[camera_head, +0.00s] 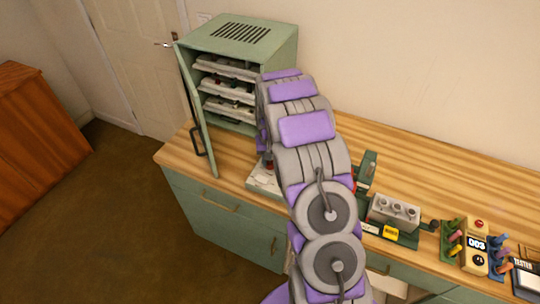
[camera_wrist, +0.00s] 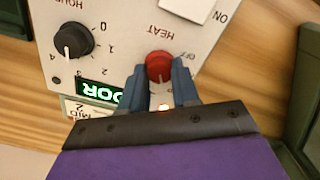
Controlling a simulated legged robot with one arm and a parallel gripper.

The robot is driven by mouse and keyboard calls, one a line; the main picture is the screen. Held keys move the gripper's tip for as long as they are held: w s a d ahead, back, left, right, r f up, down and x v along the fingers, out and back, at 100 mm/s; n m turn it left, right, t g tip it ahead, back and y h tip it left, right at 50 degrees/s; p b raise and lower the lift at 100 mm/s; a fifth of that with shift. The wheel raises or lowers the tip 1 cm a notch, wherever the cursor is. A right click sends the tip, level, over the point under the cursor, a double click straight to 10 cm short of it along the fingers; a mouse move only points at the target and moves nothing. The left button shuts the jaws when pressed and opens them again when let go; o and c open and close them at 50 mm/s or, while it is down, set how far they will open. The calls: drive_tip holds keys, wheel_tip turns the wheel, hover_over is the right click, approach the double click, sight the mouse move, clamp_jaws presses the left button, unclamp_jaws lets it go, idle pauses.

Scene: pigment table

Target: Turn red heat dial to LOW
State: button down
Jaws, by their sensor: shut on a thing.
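In the wrist view, the red heat dial (camera_wrist: 158,57) sits on a pale control panel (camera_wrist: 125,25) under the upside-down word HEAT. My gripper (camera_wrist: 159,67) is shut on the dial, with one blue finger on each side. The OFF mark shows to the right of the dial. The other heat marks are mostly hidden by my fingers, and I cannot read the dial's setting. In the head view my arm hides the dial and most of the panel.
A black HOURS dial (camera_wrist: 73,40) and a lit green DOOR sign (camera_wrist: 99,93) share the panel. In the head view, a green cabinet (camera_head: 275,42) with an open door (camera_head: 197,120) stands behind. A grey block (camera_head: 393,213) and a yellow device (camera_head: 475,258) stand to the right.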

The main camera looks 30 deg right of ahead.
drive_tip(key=n+p, duration=0.3)
drive_tip(key=n, duration=0.3)
drive_tip(key=shift+r+n, duration=0.1)
drive_tip(key=shift+n, duration=0.2)
drive_tip(key=n+p, duration=0.1)
drive_tip(key=n, duration=0.4)
drive_tip(key=shift+p, duration=0.3)
drive_tip(key=shift+w, duration=0.1)
drive_tip(key=c, duration=0.8)
unclamp_jaws()
drive_tip(key=shift+r+p, duration=0.7)
drive_tip(key=shift+r, duration=7.9)
drive_tip(key=shift+d, duration=0.1)
